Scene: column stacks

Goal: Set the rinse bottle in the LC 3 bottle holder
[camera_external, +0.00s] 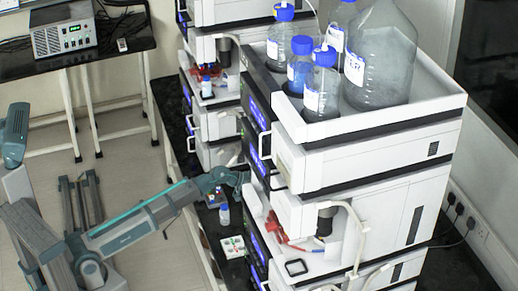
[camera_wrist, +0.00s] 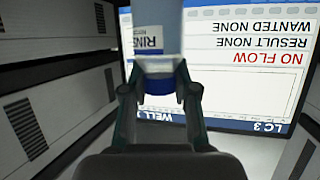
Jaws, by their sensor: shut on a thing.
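My gripper (camera_wrist: 159,78) is shut on the rinse bottle (camera_wrist: 155,20), gripping it around its blue cap end. The bottle has a pale blue body and a white label starting "RIN"; it appears upside down in the wrist view, its far end cut off by the frame edge. Behind it is the LC 3 screen (camera_wrist: 255,75), also upside down, reading "NO FLOW". In the external view my gripper (camera_external: 237,177) is between the two instrument stacks, and the held bottle cannot be made out there. No holder is labelled legibly as LC 3.
A small blue-capped bottle (camera_external: 224,214) stands on the dark bench below my gripper, beside a white tray (camera_external: 232,246). The front stack (camera_external: 375,150) carries large bottles on top. A square black frame (camera_external: 296,267) is on its lower ledge. Another small bottle (camera_external: 206,88) stands in the back stack.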

